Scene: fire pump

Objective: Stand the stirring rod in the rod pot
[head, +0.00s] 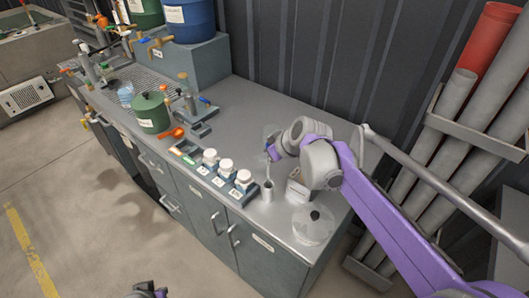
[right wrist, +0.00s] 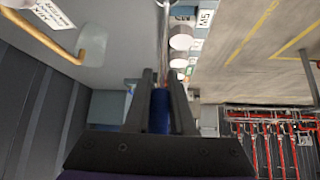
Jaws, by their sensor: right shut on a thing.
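My right gripper (head: 271,153) is above the counter near its right end. In the right wrist view its two dark fingers (right wrist: 161,100) are shut on the blue grip of the stirring rod (right wrist: 161,112). The rod's thin shaft runs away from the fingers. The rod pot (head: 267,191), a small grey metal cylinder, stands upright on the counter just below the gripper. The shaft points down toward the pot's mouth; I cannot tell whether its tip is inside. Only part of my left gripper (head: 148,290) shows at the bottom edge, away from the counter.
Several white-lidded jars (head: 226,168) stand in a row left of the pot. A clear dish with a black knob (head: 314,222) and a small labelled box (head: 298,189) are to its right. A green pot (head: 152,112) stands further left. Large pipes (head: 450,120) lean by the wall.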

